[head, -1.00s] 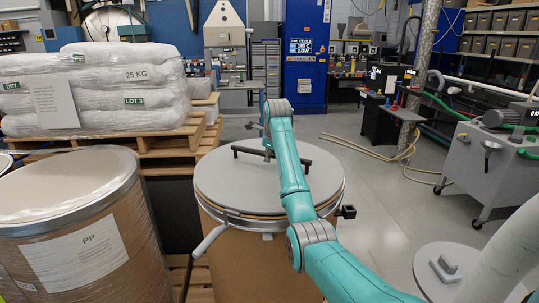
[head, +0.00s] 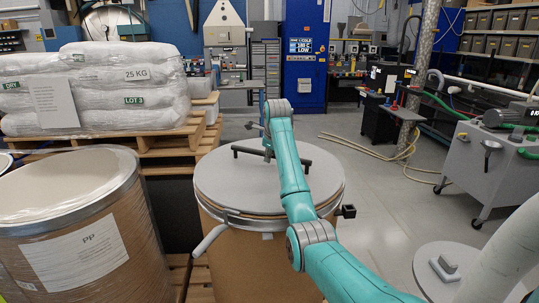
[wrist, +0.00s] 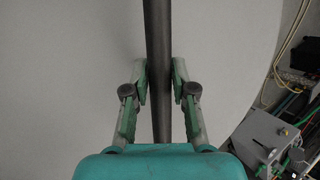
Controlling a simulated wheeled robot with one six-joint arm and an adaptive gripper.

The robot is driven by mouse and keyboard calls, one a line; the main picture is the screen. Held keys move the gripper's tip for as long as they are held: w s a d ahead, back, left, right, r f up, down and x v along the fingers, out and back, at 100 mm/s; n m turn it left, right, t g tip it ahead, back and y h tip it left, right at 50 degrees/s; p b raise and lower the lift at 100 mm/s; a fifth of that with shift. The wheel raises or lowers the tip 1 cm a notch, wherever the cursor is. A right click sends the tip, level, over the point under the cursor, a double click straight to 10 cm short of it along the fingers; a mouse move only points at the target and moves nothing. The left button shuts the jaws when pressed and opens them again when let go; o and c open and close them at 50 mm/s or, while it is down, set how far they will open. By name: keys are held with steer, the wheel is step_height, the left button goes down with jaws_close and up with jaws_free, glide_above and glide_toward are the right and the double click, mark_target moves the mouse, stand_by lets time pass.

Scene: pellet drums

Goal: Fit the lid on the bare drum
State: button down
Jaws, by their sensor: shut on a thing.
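The lid (head: 230,185) is a flat grey disc with a dark bar handle (head: 242,152) on raised feet. It lies over the mouth of a brown fibre drum (head: 252,265) in the middle of the head view, roughly level. A thin tan edge shows between the lid and the metal band at the front; I cannot tell if it is fully seated. A pale lever (head: 210,241) sticks out from the band at front left. My gripper (head: 267,148) is above the lid, shut on the bar handle. In the wrist view the fingers (wrist: 160,82) stand either side of the bar.
A wrapped drum labelled PP (head: 85,250) stands close at left. White sacks (head: 120,85) lie on a wooden pallet (head: 155,146) behind it. A grey wheeled machine (head: 480,170) and a round grey top with a block (head: 437,262) are at right. Yellow hose crosses the open floor.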

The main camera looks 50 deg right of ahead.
steer(key=shift+f, duration=0.35)
stand_by(0.7)
steer(key=c, duration=0.9)
jaws_free()
steer(key=shift+o, duration=1.3)
steer(key=shift+f, duration=0.25)
steer(key=shift+o, duration=1.3)
steer(key=shift+r, duration=0.2)
steer(key=shift+r, duration=3.4)
